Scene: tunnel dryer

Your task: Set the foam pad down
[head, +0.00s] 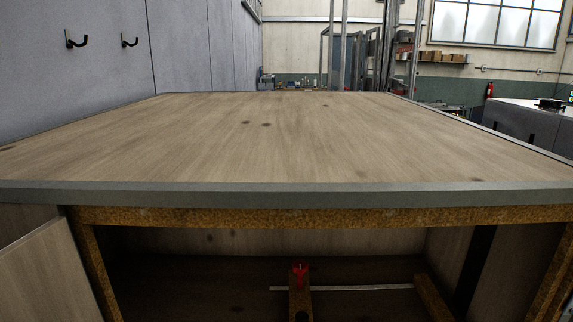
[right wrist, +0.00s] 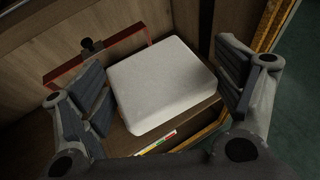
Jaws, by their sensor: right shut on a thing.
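The foam pad (right wrist: 165,85) is a thick white block with rounded corners in the right wrist view. My right gripper (right wrist: 163,92) has one finger on each side of the pad and is shut on it. The pad is over a brown wooden surface (right wrist: 140,146); I cannot tell whether it touches that surface. In the head view neither gripper shows, and the pad does not show.
A bare wooden tabletop (head: 280,135) with a grey edge fills the head view. Below is a dark open compartment with a red part (head: 299,275) on a wooden block.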

